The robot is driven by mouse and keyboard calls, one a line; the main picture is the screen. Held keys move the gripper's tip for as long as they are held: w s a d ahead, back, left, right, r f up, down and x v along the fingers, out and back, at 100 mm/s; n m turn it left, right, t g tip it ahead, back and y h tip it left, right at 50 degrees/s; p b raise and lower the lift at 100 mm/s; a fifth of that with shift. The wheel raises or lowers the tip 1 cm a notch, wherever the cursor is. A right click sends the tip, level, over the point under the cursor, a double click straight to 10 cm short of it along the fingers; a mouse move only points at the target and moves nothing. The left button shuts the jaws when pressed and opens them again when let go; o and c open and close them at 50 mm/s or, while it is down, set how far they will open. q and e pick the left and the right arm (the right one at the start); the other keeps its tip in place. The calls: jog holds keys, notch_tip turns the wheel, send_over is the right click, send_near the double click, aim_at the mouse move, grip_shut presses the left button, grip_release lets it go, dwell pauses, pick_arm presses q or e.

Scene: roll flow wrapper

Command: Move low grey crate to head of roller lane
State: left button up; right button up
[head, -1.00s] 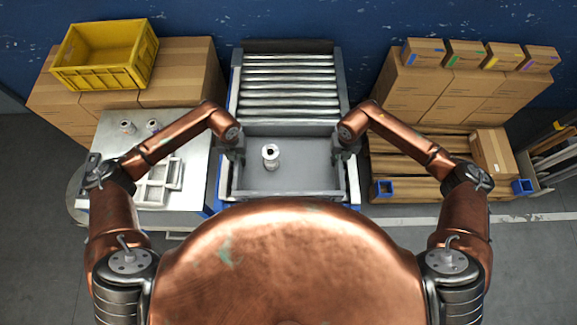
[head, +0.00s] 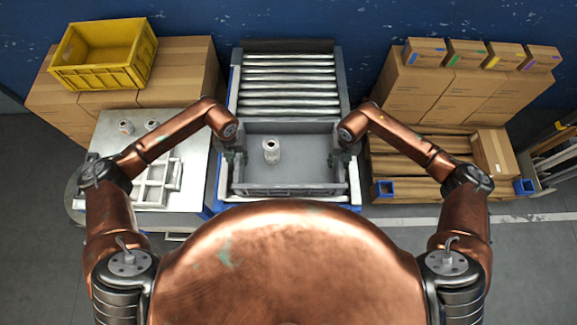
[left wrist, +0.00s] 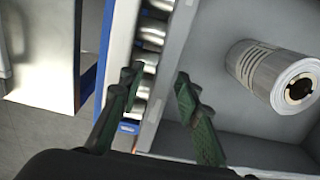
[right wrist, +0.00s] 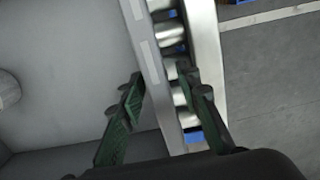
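The low grey crate (head: 290,191) sits on the near part of the roller lane (head: 287,87). Whether any finger touches a wall is unclear.
A metal table (head: 190,130) with a white divided tray (head: 150,196) and small rolls stands left. A yellow crate (head: 105,80) sits on cartons behind it. Cartons (head: 445,95) and a slatted pallet (head: 420,190) stand right. The rollers beyond the crate are clear.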

pick_arm(q)
notch_tip(320, 180, up, 9)
jog(key=shift+w+r, duration=0.1)
jog(key=shift+r, duration=0.05)
pick_arm(e)
jog(key=shift+r, duration=0.1)
notch_tip(320, 180, up, 12)
jog(key=shift+w+f, duration=0.1)
dwell(0.7)
